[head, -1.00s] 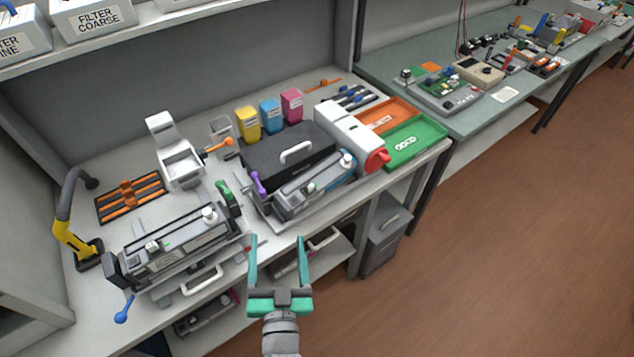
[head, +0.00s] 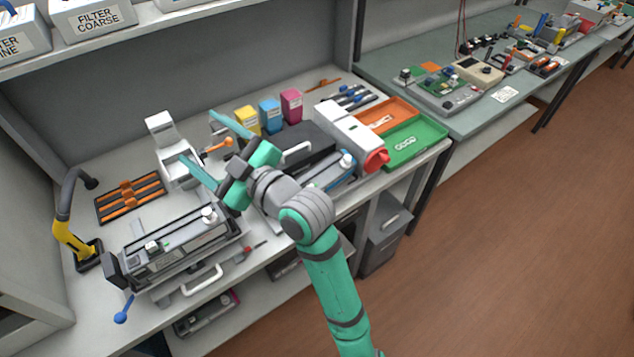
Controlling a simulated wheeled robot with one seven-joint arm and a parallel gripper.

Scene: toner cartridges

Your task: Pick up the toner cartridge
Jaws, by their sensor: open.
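A long grey toner cartridge (head: 175,252) with a blue-knobbed lever lies on the front left of the bench. A second, similar cartridge (head: 326,178) lies further right in front of the black box; my arm hides much of it. The frames do not show which one the task means. My gripper (head: 197,136) is open and empty. It is above the middle of the bench, fingers pointing to the upper left, near the white stand. It appears apart from both cartridges.
A white stand (head: 178,163) with an orange knob is near my fingers. Yellow (head: 246,120), blue (head: 270,115) and magenta (head: 291,105) containers stand behind. Orange (head: 388,115) and green (head: 418,140) trays are at right. An orange-barred rack (head: 130,196) is at left.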

